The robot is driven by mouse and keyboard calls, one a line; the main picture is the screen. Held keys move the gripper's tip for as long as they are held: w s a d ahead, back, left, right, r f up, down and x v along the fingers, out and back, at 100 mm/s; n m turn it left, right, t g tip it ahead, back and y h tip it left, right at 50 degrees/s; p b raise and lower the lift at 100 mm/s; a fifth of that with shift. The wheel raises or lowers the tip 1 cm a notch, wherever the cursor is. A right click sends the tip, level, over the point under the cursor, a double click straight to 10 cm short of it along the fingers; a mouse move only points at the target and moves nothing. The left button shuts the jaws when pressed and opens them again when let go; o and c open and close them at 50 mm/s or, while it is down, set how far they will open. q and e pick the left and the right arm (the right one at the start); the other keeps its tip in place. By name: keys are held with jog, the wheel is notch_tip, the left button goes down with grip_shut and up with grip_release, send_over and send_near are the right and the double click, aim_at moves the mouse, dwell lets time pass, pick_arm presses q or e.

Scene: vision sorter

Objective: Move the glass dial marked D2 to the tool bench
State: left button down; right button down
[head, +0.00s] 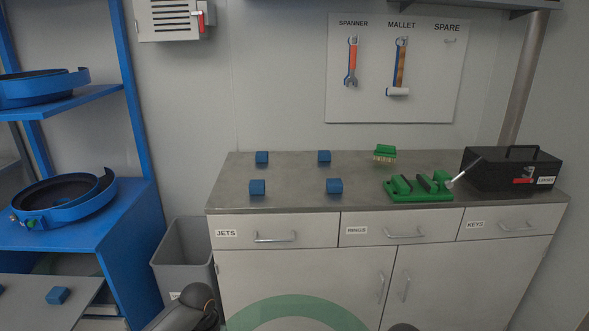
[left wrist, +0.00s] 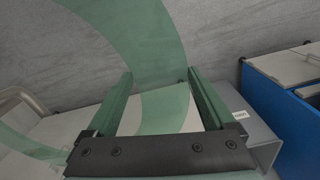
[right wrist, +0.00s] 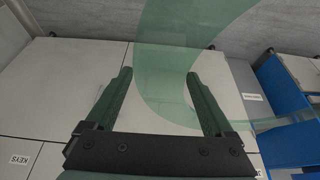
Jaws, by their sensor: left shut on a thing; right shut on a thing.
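The glass dial is a large, see-through green ring (head: 296,306). It shows upright at the bottom of the head view, in front of the bench's cabinet doors, its lower part cut off. No D2 mark is readable. The ring passes between the fingers of my left gripper (left wrist: 160,76) and my right gripper (right wrist: 160,74) in the wrist views; both are shut on it. The fingertips are out of the head view. The bench (head: 290,178) has a grey top, below a board with a spanner (head: 352,62) and a mallet (head: 399,70).
Several blue blocks (head: 324,157), a green brush (head: 385,153), a green fixture (head: 418,187) and a black toolbox (head: 510,170) stand on the bench. Its middle has bare patches. A grey bin (head: 183,255) and a blue rack (head: 110,215) with blue round holders stand left.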

pick_arm(q)
jog(key=shift+r, duration=0.15)
pick_arm(e)
jog(key=shift+w+r, duration=0.15)
jog(key=shift+r, duration=0.1)
